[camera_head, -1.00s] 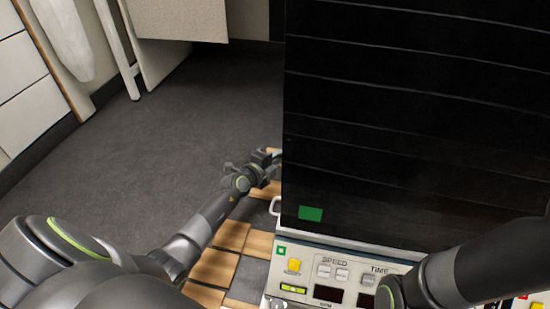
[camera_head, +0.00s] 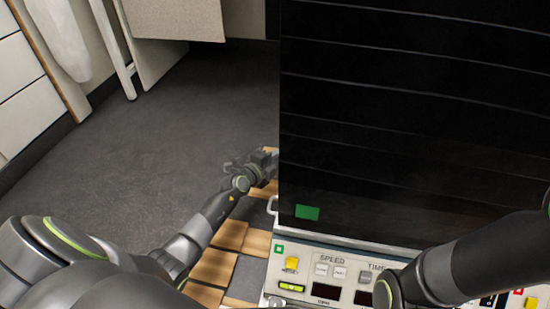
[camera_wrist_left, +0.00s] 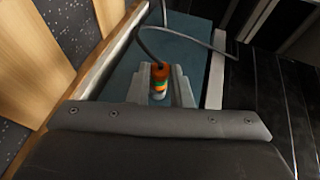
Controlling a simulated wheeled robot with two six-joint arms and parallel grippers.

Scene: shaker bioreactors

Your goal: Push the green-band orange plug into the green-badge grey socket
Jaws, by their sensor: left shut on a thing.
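The orange plug (camera_wrist_left: 159,73) with a green band shows in the left wrist view, with a grey cable rising from its top. My left gripper (camera_wrist_left: 160,90) is shut on it, with a finger on either side; the plug's lower end is partly hidden. In the head view my left gripper (camera_head: 266,163) is beside the left edge of the black shaker housing, partly hidden, and the plug cannot be made out. The green-badge grey socket cannot be identified in either view. My right arm crosses the lower right of the head view; its gripper is out of frame.
The tall black housing (camera_head: 400,130) bears a green rectangle (camera_head: 307,212) above a control panel (camera_head: 300,250) with a yellow button. A blue-grey surface (camera_wrist_left: 120,75) lies beyond the plug. Wooden slats (camera_head: 230,235) lie below my left arm. Grey floor is open at left.

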